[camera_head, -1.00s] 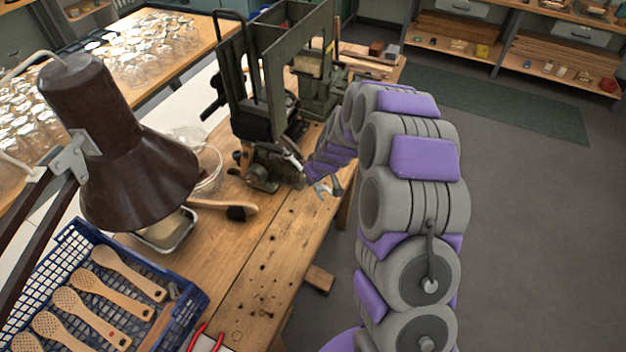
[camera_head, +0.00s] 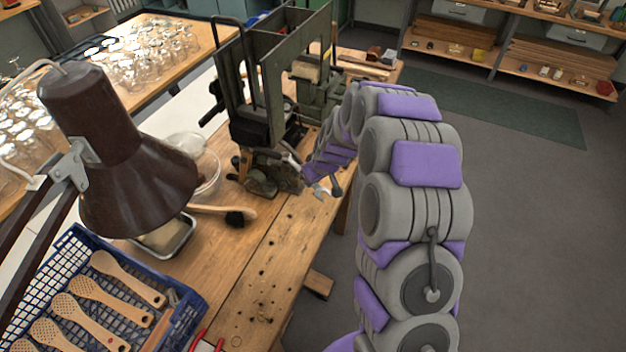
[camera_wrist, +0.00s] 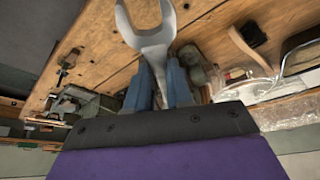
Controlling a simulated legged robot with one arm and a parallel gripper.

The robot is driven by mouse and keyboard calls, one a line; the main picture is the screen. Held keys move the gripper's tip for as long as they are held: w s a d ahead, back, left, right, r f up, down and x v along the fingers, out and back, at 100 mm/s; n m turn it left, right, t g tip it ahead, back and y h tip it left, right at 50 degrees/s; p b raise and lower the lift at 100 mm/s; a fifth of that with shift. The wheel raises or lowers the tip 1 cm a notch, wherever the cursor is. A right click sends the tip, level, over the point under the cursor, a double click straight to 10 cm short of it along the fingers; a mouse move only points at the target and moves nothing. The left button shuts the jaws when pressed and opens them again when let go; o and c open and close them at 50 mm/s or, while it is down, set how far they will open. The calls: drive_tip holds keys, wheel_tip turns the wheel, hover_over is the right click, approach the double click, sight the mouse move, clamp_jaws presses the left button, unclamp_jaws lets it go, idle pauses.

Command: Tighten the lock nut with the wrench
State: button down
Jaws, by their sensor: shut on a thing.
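A grey metal wrench with an open forked end (camera_wrist: 150,38) sticks out from between the blue fingers of my gripper (camera_wrist: 160,82) in the wrist view. My gripper is shut on it. In the head view the wrench (camera_head: 321,190) shows small at the end of my arm, over the bench edge just right of the dark green machine's lower part (camera_head: 268,172). I cannot make out the lock nut in either view, and I cannot tell whether the wrench touches the machine.
The wooden bench (camera_head: 262,270) has bare room at its front, with small holes. A brush (camera_head: 225,212), a glass bowl (camera_head: 205,170) and a blue crate (camera_head: 190,302) of wooden paddles lie left. A brown lamp (camera_head: 125,150) hangs over the bench's left side.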

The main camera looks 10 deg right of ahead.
drive_tip(key=shift+r+p, duration=0.55)
drive_tip(key=shift+r, duration=1.5)
